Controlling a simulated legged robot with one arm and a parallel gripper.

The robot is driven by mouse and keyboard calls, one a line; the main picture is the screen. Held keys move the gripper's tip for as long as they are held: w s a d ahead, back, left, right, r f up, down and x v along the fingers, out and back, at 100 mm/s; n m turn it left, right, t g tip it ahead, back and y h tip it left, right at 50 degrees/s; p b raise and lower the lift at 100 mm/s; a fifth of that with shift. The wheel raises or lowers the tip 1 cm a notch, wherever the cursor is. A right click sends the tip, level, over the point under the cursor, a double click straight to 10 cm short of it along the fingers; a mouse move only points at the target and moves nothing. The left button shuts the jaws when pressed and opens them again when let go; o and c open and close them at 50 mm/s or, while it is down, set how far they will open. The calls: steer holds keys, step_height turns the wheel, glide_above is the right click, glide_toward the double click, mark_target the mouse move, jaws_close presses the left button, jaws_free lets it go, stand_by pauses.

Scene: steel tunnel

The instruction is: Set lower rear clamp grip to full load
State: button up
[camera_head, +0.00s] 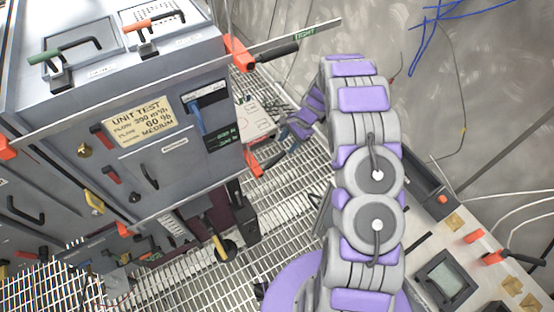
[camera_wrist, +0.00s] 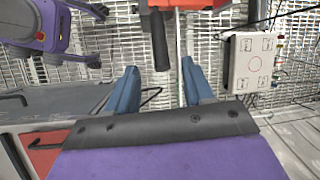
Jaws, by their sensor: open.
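My gripper (camera_wrist: 159,66) shows in the wrist view with its two blue fingers apart. A black clamp grip (camera_wrist: 159,40) hangs from a red-orange clamp body (camera_wrist: 200,3) at the top. The grip's free end shows between the fingertips, with gaps on both sides; I cannot tell how deep it sits. In the head view, my gripper is beside the grey unit's lower right edge, near a red-orange lower clamp (camera_head: 254,163). The upper clamp (camera_head: 239,52) has a black grip (camera_head: 275,55) by a "TIGHT" label.
The grey unit (camera_head: 60,100) fills the left, with a test label (camera_head: 139,122) and several handles. Metal grating (camera_head: 290,190) lies below. A console (camera_head: 470,265) stands at lower right. A white box (camera_wrist: 252,62) is right of the fingers in the wrist view.

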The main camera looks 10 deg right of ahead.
mark_target(280, 155)
steer(key=b+x, duration=0.1)
steer(key=x, duration=0.9)
steer(key=shift+a+f, duration=0.15)
steer(key=shift+f, duration=0.1)
steer(key=shift+w, duration=0.1)
jaws_close()
